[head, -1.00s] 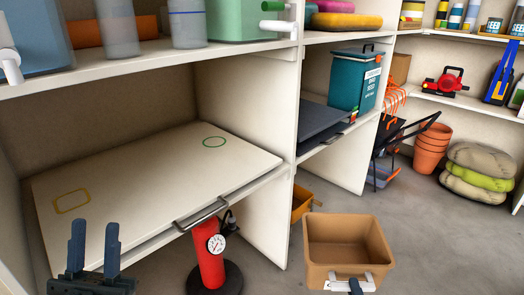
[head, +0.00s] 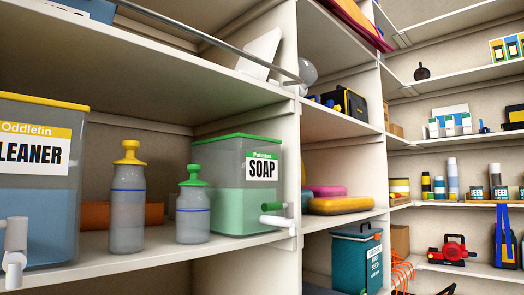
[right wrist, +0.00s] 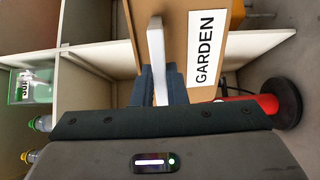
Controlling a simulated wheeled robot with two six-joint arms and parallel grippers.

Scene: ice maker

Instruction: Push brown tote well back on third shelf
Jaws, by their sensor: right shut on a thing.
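The brown tote (right wrist: 177,28) fills the upper middle of the right wrist view, with a white label reading GARDEN on its front. Its pale handle (right wrist: 156,50) lies between the dark fingers of my right gripper (right wrist: 159,78), which is shut on it. The tote is out of the head view. My left gripper is in neither current view.
A metal rail (head: 225,45) crosses the shelf above. A red cylinder (right wrist: 267,103) stands near the tote in the wrist view.

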